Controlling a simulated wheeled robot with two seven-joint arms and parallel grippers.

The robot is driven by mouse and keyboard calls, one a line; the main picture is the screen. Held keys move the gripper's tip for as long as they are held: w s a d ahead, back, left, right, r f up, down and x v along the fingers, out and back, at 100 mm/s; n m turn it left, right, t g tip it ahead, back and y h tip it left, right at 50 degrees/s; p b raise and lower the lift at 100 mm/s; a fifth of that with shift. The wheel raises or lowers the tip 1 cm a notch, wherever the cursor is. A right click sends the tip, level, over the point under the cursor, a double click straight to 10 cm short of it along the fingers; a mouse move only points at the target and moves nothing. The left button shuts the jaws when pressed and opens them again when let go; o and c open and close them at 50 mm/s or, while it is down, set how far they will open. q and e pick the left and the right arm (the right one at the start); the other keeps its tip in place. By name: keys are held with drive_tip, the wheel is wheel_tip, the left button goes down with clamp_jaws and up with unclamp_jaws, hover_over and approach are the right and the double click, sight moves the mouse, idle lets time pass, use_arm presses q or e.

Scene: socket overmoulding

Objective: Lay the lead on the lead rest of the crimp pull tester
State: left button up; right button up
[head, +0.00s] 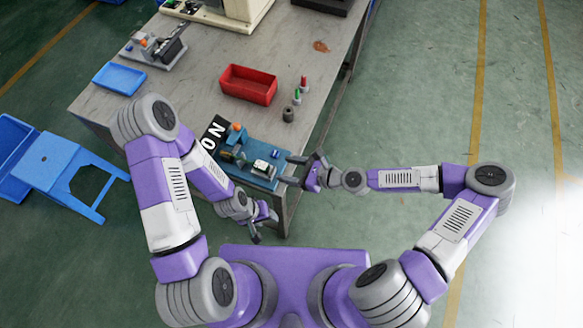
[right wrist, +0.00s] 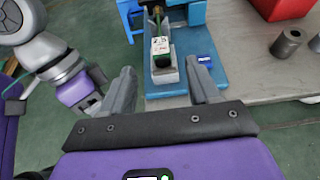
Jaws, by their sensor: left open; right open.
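The crimp pull tester (head: 235,135) has a blue base at the table's near edge. It also shows in the right wrist view (right wrist: 190,14). On its base a grey trough (right wrist: 163,77) holds a white block with red and green marks (right wrist: 160,46). A thin green strand (right wrist: 158,25) runs from the block toward the tester's far part; I cannot tell whether it is the lead. My right gripper (head: 292,170) is open and empty at the base's right end, pointing at the trough. My left gripper (head: 265,228) is open, off the table's near edge, with nothing visible between its fingers.
A small blue block (right wrist: 204,61) lies right of the trough. A red bin (head: 248,86), a grey cylinder (head: 288,114) and small red and green-marked pieces (head: 300,90) stand farther back. A blue tray (head: 119,78) and another fixture (head: 153,50) are at left.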

drive_tip(key=s+d+f+n+g+h, duration=0.2)
drive_tip(key=s+f+n+g+h, duration=0.15)
drive_tip(key=s+f+n, duration=0.5)
drive_tip(key=s+d+f+n+h, duration=0.3)
drive_tip(key=d+f+n+h, duration=0.1)
drive_tip(key=d+n, duration=0.5)
drive_tip(key=shift+s+d+f+n+h, duration=0.2)
drive_tip(key=shift+d+f+n+h, duration=0.25)
drive_tip(key=shift+n, duration=0.5)
